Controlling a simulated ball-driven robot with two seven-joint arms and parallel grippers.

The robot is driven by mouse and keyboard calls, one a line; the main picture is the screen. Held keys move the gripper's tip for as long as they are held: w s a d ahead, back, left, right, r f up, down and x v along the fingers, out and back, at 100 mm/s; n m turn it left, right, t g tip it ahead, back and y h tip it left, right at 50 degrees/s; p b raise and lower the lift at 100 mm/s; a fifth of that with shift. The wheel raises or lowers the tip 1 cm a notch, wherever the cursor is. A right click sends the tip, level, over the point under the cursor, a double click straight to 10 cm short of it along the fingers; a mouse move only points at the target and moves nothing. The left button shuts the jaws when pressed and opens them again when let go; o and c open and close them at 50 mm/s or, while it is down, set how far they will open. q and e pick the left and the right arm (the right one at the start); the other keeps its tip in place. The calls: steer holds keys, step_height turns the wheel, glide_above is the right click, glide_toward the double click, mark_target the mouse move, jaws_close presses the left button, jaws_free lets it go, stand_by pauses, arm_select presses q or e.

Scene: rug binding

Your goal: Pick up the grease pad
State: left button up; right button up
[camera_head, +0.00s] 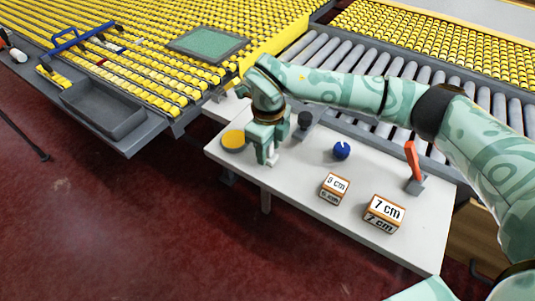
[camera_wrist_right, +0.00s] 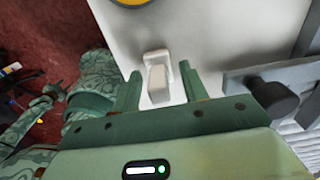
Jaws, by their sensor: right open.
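My right gripper (camera_head: 268,160) points down over the left part of the white table (camera_head: 305,195). It is open; its two fingers also show in the right wrist view (camera_wrist_right: 161,76). A small pale block with an upright part (camera_wrist_right: 157,84) appears between these fingers in that view, with a gap on each side. It may be the grease pad, but I cannot tell for sure. In the head view it is mostly hidden by the gripper. A yellow disc with a dark rim (camera_head: 233,140) lies left of the gripper.
On the table are a dark knob (camera_head: 305,120), a blue ball-like object (camera_head: 341,150), a red-handled lever (camera_head: 412,160), a smaller cube (camera_head: 334,187) and a 7 cm cube (camera_head: 384,213). Roller conveyors (camera_head: 310,50) run behind. A green panel (camera_head: 208,43) lies on yellow rollers.

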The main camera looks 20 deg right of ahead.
steer(key=shift+r, duration=0.1)
jaws_close()
arm_select(q)
steer(key=shift+s+a, duration=0.15)
steer(key=shift+a, duration=0.1)
steer(key=shift+r, duration=0.1)
arm_select(e)
steer(key=shift+r, duration=0.1)
